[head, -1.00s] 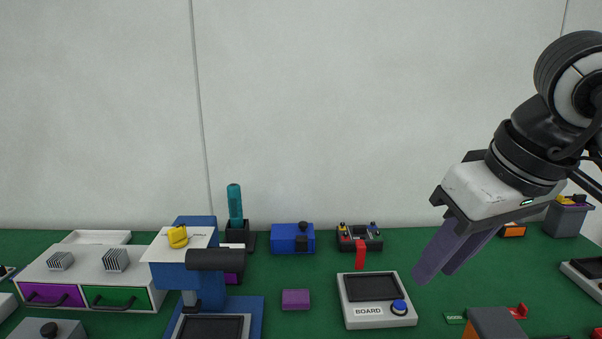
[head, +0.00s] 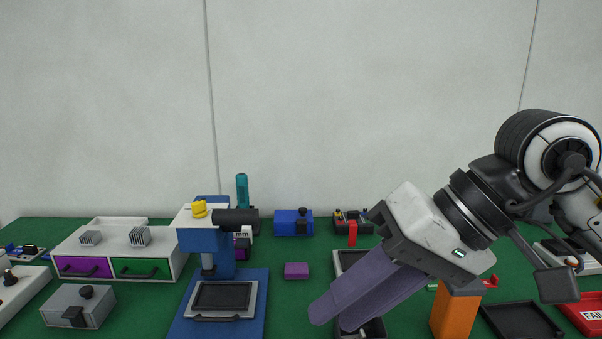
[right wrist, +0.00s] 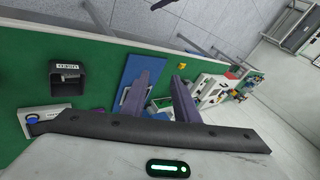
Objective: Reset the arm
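My right gripper (head: 334,316) reaches in from the right in the head view, angled down to the left above the green table. Its two purple fingers stand apart with nothing between them; the gap also shows in the right wrist view (right wrist: 164,85). The fingers cover much of the grey board fixture (head: 345,256) in the head view. The fixture's corner with a blue button shows in the right wrist view (right wrist: 36,117). My left gripper is not in view.
A blue press (head: 208,238) with a grey tray stands left of my right gripper. A drawer unit (head: 72,246) stands at the left. A purple block (head: 296,270) lies mid-table. An orange block (head: 455,316), a black tray (head: 521,320) and a red FAIL tray (head: 582,312) are at the right.

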